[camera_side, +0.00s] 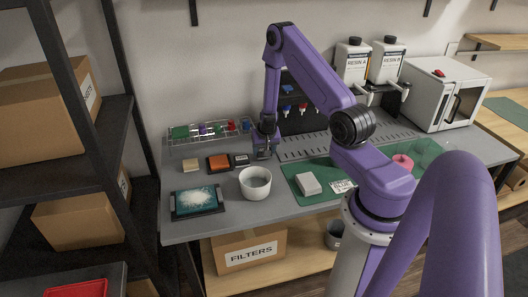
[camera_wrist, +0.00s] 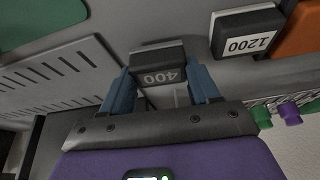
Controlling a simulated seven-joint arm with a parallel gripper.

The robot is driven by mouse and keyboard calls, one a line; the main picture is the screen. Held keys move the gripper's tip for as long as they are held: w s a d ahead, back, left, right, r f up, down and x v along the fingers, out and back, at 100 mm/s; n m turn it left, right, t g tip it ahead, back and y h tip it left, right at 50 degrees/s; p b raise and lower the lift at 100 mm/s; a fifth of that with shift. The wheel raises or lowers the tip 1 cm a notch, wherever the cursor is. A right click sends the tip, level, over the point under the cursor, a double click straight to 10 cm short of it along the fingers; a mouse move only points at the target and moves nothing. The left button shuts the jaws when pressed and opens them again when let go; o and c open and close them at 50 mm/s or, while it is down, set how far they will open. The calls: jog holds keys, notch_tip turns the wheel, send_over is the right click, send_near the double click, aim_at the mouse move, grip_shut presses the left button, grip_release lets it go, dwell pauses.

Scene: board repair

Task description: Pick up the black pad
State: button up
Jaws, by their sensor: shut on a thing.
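A black pad marked 400 (camera_wrist: 158,72) sits between the blue fingers of my gripper (camera_wrist: 161,80) in the wrist view. A finger is at each of its ends, and the gripper is shut on it. In the side view my gripper (camera_side: 264,152) is low at the back of the grey bench, and the pad is mostly hidden there. I cannot tell whether the pad touches the bench. A second dark pad with a white face marked 1200 (camera_wrist: 246,36) lies apart to the right in the wrist view, and just left of my gripper in the side view (camera_side: 240,160).
An orange pad (camera_side: 219,162) and a beige pad (camera_side: 191,166) lie farther left. A rack of coloured items (camera_side: 210,131) stands behind them. A white bowl (camera_side: 255,183) is in front of my gripper. A light block (camera_side: 308,184) rests on the green mat (camera_side: 335,189) at right.

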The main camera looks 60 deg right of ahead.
notch_tip(320, 180, up, 9)
jog(key=shift+f, duration=0.1)
dwell(0.4)
jog(key=o, duration=0.5)
jog(key=c, duration=0.4)
